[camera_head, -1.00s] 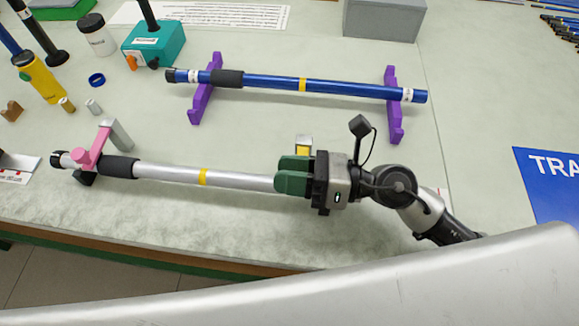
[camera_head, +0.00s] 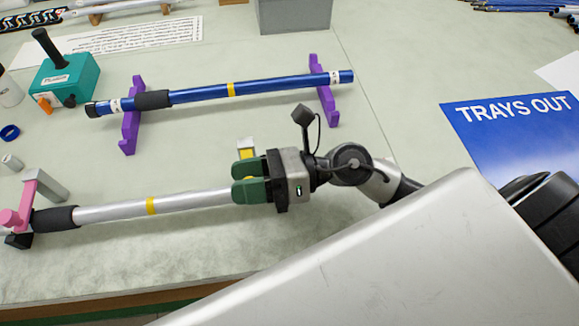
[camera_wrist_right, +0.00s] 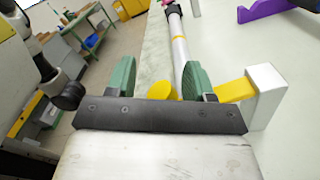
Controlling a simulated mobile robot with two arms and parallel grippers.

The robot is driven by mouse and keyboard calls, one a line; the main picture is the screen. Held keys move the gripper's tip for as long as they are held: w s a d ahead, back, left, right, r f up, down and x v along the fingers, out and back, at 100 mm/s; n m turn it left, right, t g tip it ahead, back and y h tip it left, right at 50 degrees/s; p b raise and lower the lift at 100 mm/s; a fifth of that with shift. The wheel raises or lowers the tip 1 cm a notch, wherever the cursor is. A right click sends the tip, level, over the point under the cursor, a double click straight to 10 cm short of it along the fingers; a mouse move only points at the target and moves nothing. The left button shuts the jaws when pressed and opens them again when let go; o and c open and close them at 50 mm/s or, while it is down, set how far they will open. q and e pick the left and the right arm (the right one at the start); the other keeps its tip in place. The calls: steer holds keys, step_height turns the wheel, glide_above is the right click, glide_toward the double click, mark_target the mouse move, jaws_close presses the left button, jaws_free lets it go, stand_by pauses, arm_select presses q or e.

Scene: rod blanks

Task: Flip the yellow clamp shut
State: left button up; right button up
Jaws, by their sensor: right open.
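The yellow clamp (camera_head: 246,153) shows as a short yellow piece by a grey post behind my right gripper. In the wrist view its yellow bar (camera_wrist_right: 235,90) runs from the pale post (camera_wrist_right: 265,95) behind one finger, and a round yellow end (camera_wrist_right: 163,91) shows between the fingers. The gripper hides the rest, so I cannot tell whether it is fully down. My right gripper (camera_head: 250,179), with green fingers, is open at the right end of the silver rod (camera_head: 190,203). The pink clamp (camera_head: 25,205) crosses the rod's left end. My left gripper is out of view.
A blue rod (camera_head: 270,88) rests on purple stands (camera_head: 131,125) behind. A teal box (camera_head: 65,80) with a black handle stands at the back left. A blue "TRAYS OUT" sheet (camera_head: 510,140) lies at right. The bench front is clear.

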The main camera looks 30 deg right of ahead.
arm_select(q)
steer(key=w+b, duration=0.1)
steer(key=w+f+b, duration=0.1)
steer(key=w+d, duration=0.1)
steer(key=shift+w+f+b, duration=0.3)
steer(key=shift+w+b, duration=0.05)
steer(key=shift+b, duration=0.05)
arm_select(e)
steer(key=v, duration=0.9)
steer(key=shift+s+d, duration=0.15)
steer(key=shift+d, duration=0.25)
